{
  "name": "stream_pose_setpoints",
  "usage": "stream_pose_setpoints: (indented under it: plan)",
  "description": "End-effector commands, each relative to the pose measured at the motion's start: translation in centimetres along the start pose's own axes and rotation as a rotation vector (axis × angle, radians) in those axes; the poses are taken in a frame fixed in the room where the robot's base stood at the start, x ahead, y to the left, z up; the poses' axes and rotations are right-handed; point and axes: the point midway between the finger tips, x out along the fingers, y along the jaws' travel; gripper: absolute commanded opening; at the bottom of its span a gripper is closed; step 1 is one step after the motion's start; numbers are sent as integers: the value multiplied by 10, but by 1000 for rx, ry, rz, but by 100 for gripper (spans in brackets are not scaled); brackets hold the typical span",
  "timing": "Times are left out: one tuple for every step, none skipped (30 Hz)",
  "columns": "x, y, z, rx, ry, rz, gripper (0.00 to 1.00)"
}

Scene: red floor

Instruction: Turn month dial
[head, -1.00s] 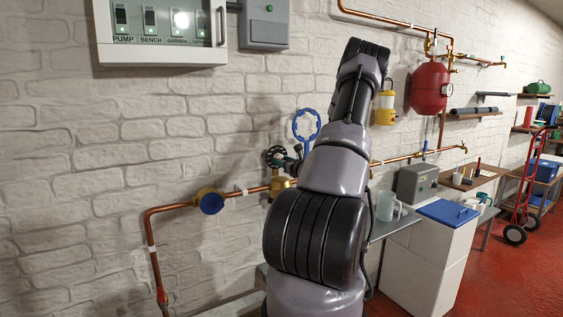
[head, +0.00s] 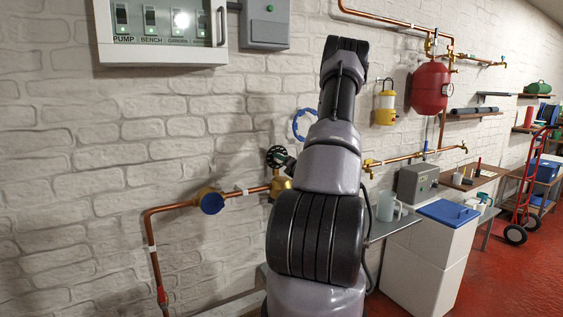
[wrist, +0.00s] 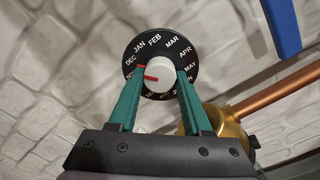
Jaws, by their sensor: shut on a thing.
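The month dial (wrist: 185,50) is a black disc with white month names, seen in the wrist view. A white knob (wrist: 160,76) sits at its centre. A red mark on the knob points left, roughly toward NOV; another small red mark lies just above it. DEC, JAN, FEB, MAR, APR and MAY are readable; the lower names are partly hidden. My gripper (wrist: 156,80) has its green fingers on either side of the knob and is shut on it. In the head view the dial (head: 277,156) shows left of my arm, which mostly hides my gripper.
A brass fitting (wrist: 226,123) and copper pipe lie close at the lower right of the dial. A blue ring (head: 298,126) is above it on the wall. A grey box (head: 417,183) stands on the right.

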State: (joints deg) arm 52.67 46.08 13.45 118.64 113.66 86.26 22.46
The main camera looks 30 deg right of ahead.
Motion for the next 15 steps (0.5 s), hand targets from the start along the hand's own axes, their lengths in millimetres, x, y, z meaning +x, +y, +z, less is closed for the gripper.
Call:
stream_pose_setpoints:
  plan:
    - [0,0,0,23,-1,-1,0]
    - [0,0,0,37,-1,-1,0]
    - [0,0,0,54,-2,-1,0]
    - [0,0,0,65,-2,-1,0]
    - [0,0,0,75,-2,-1,0]
    - [0,0,0,88,-3,-1,0]
    - [0,0,0,96,-3,-1,0]
    - [0,0,0,102,-3,-1,0]
    - [0,0,0,111,-3,-1,0]
    - [0,0,0,116,-3,-1,0]
    - [0,0,0,120,-4,-1,0]
    - [0,0,0,124,-4,-1,0]
    - [0,0,0,126,-4,-1,0]
    - [0,0,0,128,-4,-1,0]
    - [0,0,0,129,-4,-1,0]
